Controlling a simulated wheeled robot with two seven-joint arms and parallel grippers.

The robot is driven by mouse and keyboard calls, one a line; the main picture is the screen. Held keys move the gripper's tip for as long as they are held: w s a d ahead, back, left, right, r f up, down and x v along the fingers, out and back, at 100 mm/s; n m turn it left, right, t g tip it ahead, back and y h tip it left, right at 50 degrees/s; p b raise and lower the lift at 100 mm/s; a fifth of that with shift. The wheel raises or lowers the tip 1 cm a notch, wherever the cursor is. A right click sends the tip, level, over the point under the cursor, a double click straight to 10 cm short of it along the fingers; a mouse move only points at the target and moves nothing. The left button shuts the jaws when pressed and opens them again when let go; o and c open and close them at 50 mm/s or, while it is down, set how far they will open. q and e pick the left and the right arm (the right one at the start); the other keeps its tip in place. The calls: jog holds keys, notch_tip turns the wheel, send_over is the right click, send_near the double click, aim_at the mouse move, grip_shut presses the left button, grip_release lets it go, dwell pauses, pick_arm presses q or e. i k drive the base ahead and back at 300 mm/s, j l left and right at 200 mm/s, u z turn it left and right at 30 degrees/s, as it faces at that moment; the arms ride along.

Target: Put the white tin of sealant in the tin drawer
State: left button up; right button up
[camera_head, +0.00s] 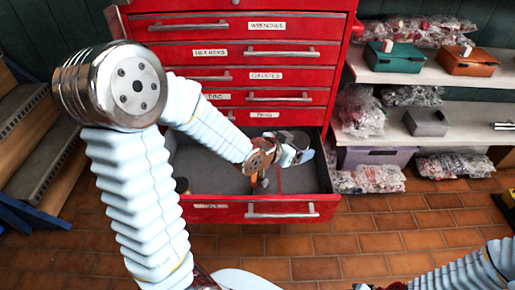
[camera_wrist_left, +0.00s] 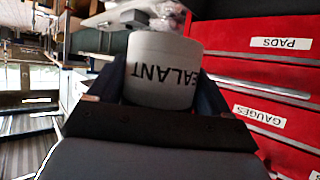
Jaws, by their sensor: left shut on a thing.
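The white tin of sealant (camera_wrist_left: 162,70) is between the fingers of my left gripper (camera_wrist_left: 155,95) in the left wrist view, its black lettering upside down there. In the head view, my left gripper (camera_head: 291,152) is shut on it above the right part of an open drawer (camera_head: 225,214) low in the red cabinet. The gripper largely hides the tin there. The drawer has a grey inside, and its front label is too small to read. My right arm comes in at the bottom right; the state of its gripper (camera_head: 385,287), cut off by the frame edge, is unclear.
The red cabinet (camera_head: 330,52) has closed drawers above, labelled wrenches, hex keys and gauges among others. Shelves (camera_head: 420,75) with bagged parts and boxes stand at right, wooden steps (camera_head: 40,160) at left.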

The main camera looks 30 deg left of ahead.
aim_at(198, 165)
jog(key=i+l+u, duration=0.75)
jog(key=j+u, duration=0.3)
jog(key=u, duration=0.15)
